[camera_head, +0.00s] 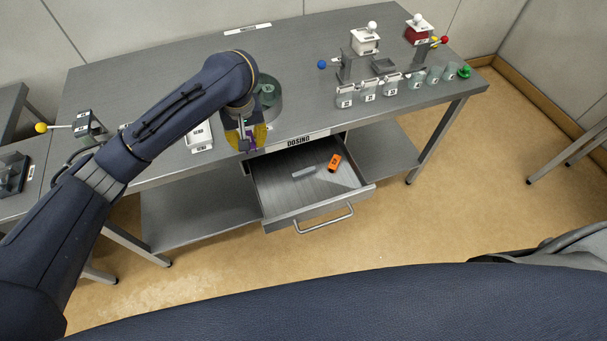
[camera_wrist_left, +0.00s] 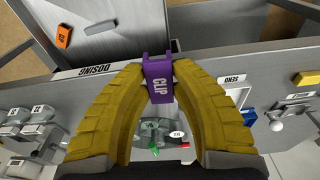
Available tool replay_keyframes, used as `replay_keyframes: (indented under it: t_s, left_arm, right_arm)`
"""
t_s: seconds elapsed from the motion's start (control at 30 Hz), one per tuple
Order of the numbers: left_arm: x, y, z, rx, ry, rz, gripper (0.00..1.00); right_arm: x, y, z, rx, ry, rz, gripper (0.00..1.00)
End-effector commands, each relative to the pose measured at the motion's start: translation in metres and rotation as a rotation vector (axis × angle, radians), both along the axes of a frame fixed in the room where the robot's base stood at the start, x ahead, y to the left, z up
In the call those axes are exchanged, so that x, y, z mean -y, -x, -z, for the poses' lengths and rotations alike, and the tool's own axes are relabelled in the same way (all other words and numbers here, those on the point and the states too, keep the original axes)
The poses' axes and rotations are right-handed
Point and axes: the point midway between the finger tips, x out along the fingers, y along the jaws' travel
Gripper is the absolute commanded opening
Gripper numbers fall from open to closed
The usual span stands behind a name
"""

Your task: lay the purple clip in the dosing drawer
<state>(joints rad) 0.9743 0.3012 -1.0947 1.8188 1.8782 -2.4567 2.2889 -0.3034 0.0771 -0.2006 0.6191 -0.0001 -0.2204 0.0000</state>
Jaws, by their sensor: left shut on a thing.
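The purple clip (camera_wrist_left: 159,80) is held between the two yellow fingers of my left gripper (camera_wrist_left: 160,78) in the left wrist view. In the head view my left gripper (camera_head: 246,139) is above the table's front edge, and the clip (camera_head: 244,146) shows small and partly hidden at its fingertips. The dosing drawer (camera_head: 281,218) is pulled open below and to the right of the gripper. It holds an orange block (camera_head: 335,162) and a small grey piece (camera_head: 304,172). The drawer also shows in the left wrist view (camera_wrist_left: 95,52). My right gripper is not in view.
A white SEND tray (camera_head: 200,138) stands left of the gripper. A round, dark green-grey device (camera_head: 268,92) is behind it. Several labelled jars (camera_head: 368,92) line the table's right front, with two stands (camera_head: 365,40) behind. The floor before the drawer is clear.

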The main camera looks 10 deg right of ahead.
Motion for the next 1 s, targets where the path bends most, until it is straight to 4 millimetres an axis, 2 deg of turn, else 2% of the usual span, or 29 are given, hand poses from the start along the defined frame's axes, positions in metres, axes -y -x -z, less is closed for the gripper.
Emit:
replay_keyframes:
  t_s: [0.03, 0.1, 0.33, 0.57, 1.0]
  left_arm:
    - [0.011, 0.001, 0.007, -0.007, 0.004, -0.009, 0.07]
    - [0.021, -0.001, 0.013, -0.004, 0.002, -0.022, 0.07]
    - [0.038, -0.001, 0.026, -0.002, 0.002, -0.049, 0.07]
    - [0.041, 0.000, 0.050, -0.003, 0.003, -0.055, 0.07]
    - [0.038, -0.001, 0.129, -0.004, -0.004, -0.057, 0.07]
  right_arm:
    - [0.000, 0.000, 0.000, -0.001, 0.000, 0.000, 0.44]
    - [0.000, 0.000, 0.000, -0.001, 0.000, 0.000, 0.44]
    - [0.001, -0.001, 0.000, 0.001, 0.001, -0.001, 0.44]
    - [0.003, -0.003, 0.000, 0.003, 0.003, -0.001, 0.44]
    - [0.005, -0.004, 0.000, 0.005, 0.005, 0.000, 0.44]
